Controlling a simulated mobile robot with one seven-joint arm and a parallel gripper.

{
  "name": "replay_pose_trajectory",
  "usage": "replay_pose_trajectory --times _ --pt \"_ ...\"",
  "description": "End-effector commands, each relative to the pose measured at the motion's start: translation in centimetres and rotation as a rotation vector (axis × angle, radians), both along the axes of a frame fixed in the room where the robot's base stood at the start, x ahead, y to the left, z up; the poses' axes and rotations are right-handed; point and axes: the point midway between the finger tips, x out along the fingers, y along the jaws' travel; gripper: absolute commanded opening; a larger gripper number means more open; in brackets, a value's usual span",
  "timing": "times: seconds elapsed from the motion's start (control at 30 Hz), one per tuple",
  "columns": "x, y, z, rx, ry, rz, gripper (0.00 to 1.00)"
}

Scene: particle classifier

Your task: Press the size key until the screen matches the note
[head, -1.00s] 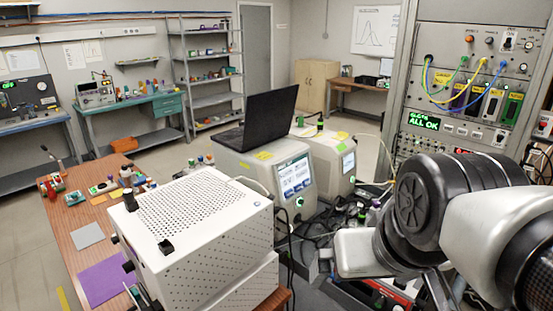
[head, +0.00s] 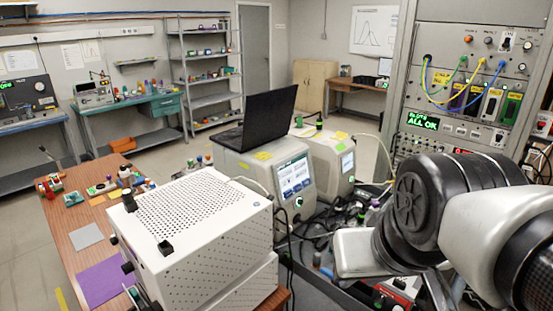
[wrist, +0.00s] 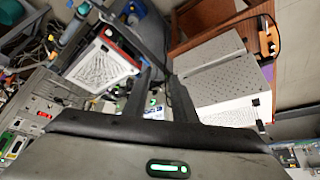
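A pale instrument (head: 262,173) stands behind the perforated white box in the head view. Its lit screen (head: 293,175) faces right; the text is too small to read. A round green-lit button (head: 299,201) sits below the screen. A small green light (wrist: 153,102) and part of a panel show in the gap. I cannot make out the size key. My gripper is not visible in the head view.
A perforated white box (head: 195,210) fills the table's near end. A black laptop (head: 262,118) sits on the pale instrument. A second instrument (head: 330,160) stands close behind. Cables and small items crowd the space beside my arm. A rack (head: 470,75) stands at right.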

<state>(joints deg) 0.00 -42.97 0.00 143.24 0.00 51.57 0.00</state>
Motion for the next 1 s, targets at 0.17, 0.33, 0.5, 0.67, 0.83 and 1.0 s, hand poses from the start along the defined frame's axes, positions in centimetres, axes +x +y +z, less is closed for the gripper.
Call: replay_pose_trajectory --times 0.17,0.33,0.5,0.67,0.83,1.0 --pt "0.0 0.0 0.0 0.0 0.0 0.0 0.0" --pt "0.0 0.0 0.0 0.0 0.0 0.0 0.0" --pt "0.0 0.0 0.0 0.0 0.0 0.0 0.0" --pt "0.0 0.0 0.0 0.0 0.0 0.0 0.0" --pt "0.0 0.0 0.0 0.0 0.0 0.0 0.0" --pt "0.0 0.0 0.0 0.0 0.0 0.0 0.0"
